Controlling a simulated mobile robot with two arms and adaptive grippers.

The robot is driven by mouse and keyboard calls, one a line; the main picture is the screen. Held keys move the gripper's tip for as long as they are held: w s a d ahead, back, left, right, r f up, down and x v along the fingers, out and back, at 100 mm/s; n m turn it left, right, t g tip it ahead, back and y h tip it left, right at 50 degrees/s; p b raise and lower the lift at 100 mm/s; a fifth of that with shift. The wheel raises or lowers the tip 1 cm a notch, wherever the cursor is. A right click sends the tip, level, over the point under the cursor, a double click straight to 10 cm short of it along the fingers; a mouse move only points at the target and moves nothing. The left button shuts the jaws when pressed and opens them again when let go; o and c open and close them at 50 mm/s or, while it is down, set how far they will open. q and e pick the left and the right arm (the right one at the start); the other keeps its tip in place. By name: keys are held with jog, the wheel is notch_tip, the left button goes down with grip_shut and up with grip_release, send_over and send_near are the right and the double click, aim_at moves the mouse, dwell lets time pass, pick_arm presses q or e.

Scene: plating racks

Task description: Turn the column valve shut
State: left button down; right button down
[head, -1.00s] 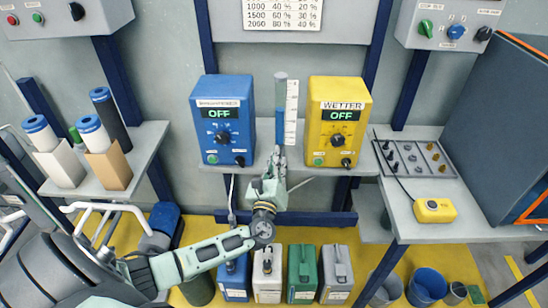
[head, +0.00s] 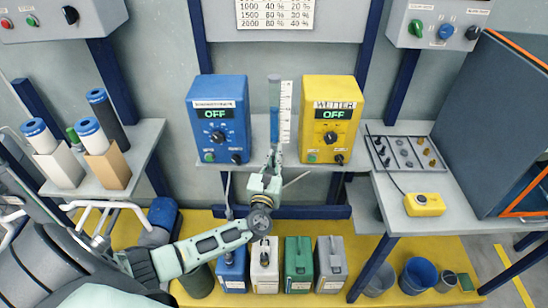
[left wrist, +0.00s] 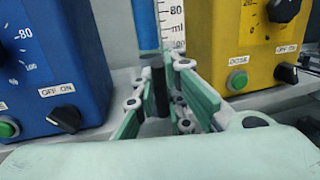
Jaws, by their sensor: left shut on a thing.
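The clear upright column (head: 274,95) holds blue liquid and stands between a blue box and a yellow box, beside a white scale (head: 286,112). In the left wrist view the column (left wrist: 147,25) shows only its lower blue part, near the 80 ml mark of the scale (left wrist: 171,20). My left gripper (head: 276,152) is at the column's foot, its fingers pointing up. In the left wrist view its green fingers (left wrist: 160,105) close around a dark part under the column, the column valve (left wrist: 160,92). The fingers hide most of the valve. My right gripper is out of view.
The blue box (head: 217,100) and yellow box (head: 345,95) flank the column closely; both displays read OFF. Several canisters (head: 299,265) stand below my arm. A bench (head: 400,230) with a yellow button box (head: 424,204) is at the right, and bottles in holders (head: 100,150) at the left.

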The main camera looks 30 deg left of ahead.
pick_arm(q)
jog(key=c, duration=1.8)
grip_release()
jog(key=v, duration=1.2)
